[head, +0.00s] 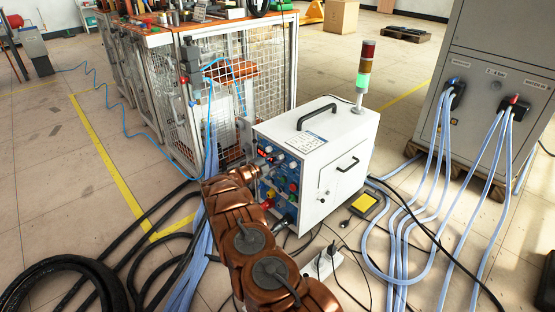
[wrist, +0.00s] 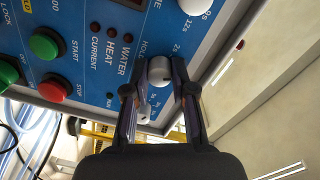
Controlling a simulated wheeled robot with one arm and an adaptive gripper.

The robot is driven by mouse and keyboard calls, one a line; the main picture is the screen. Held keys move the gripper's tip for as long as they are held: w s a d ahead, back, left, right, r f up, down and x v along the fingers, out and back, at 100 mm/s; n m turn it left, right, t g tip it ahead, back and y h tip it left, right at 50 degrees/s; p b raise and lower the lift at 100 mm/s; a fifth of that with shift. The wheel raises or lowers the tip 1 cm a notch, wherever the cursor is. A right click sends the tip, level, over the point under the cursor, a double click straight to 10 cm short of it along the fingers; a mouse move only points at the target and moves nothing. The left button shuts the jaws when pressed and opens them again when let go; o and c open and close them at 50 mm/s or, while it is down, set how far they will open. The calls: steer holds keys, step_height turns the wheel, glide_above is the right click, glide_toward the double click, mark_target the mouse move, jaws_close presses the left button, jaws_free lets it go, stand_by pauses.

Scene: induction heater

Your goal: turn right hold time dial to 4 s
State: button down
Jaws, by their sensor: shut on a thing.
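The induction heater (head: 325,165) is a white box with a blue control panel facing my arm. In the wrist view the panel looks rotated. A pale rounded hold time dial (wrist: 160,69) sits by the printed word HOLD, with a small "2s" mark close by. My gripper (wrist: 158,85) has its two fingers on either side of this dial, shut on it. The dial's pointer setting cannot be read. In the head view my arm stands before the panel and the dial cannot be made out.
Another white knob (wrist: 195,5) with "12s" beside it is at the wrist view's top. Green (wrist: 45,45) and red (wrist: 50,89) buttons lie left. Cables (head: 400,220) cover the floor on both sides.

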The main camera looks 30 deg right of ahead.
steer(key=c, duration=1)
jaws_free()
steer(key=shift+o, duration=0.2)
steer(key=s+a, duration=0.1)
steer(key=a, duration=1.1)
steer(key=shift+s+r, duration=0.2)
steer(key=shift+s, duration=0.1)
